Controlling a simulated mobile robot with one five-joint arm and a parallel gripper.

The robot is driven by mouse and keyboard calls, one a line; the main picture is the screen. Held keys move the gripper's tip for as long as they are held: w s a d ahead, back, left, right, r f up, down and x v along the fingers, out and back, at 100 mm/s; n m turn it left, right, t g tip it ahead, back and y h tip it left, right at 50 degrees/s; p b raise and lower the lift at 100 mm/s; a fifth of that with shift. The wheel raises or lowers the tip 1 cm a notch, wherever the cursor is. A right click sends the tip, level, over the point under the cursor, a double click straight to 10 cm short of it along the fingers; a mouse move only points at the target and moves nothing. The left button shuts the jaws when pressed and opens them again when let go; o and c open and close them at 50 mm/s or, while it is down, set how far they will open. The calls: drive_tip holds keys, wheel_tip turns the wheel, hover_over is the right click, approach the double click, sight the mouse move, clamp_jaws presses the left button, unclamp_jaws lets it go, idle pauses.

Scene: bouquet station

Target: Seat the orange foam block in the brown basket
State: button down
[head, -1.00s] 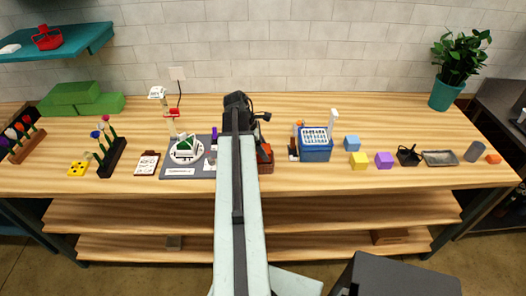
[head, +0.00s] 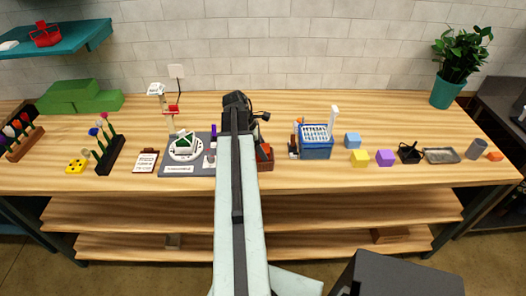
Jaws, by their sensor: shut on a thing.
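The brown basket (head: 265,166) stands on the bench near the middle, and my arm hides its left part. An orange-red patch (head: 264,152) shows at the basket's top, just right of my arm; it looks like part of the orange foam block, but most of it is hidden. My gripper (head: 238,101) is seen from behind at the basket, shut on the block. My arm covers its fingertips, so I cannot tell whether the block touches the basket floor.
A grey mat (head: 170,168) with a round white plate lies left of the basket. A blue crate (head: 316,152) stands to the right. Bare bench (head: 300,180) lies in front.

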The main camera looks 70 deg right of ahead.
idle(0.3)
drive_tip(key=shift+c, duration=0.4)
unclamp_jaws()
drive_tip(key=shift+r, duration=0.15)
wheel_tip(320, 180, up, 7)
drive_tip(key=p, duration=0.7)
drive_tip(key=shift+w, duration=0.1)
idle(0.5)
